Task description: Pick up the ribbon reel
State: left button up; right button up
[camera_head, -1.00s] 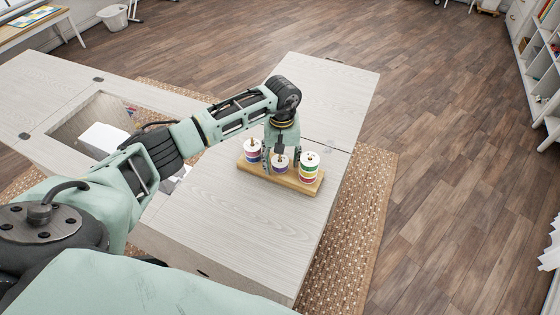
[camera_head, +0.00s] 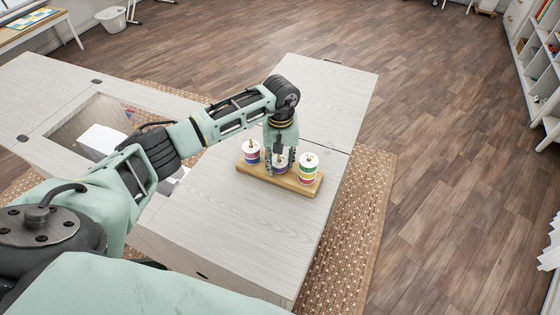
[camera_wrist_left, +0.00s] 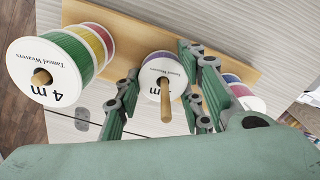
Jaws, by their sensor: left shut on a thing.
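Several ribbon reels stand on pegs of a wooden stand (camera_head: 274,180). My left gripper (camera_head: 281,163) points down over the stand and is shut on the middle ribbon reel (camera_head: 281,168), a white-flanged reel with a purple band. In the left wrist view the middle reel (camera_wrist_left: 156,72) sits between the two fingers, with its peg showing through the centre. The reel to its right in the head view (camera_head: 308,169) has yellow, green and pink bands. The reel to its left (camera_head: 251,152) is partly hidden by a finger in the wrist view. My right gripper is out of view.
The stand rests on a pale wood cabinet top (camera_head: 240,225). An open well (camera_head: 85,120) with a white machine (camera_head: 103,137) lies to the left. The near cabinet top is clear. The neighbouring reels stand close on both sides of the fingers.

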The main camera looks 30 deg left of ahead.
pick_arm(q)
notch_tip(320, 180, up, 18)
jog(key=b, duration=0.3)
jog(key=shift+f+b, duration=0.2)
jog(key=shift+b, duration=0.15)
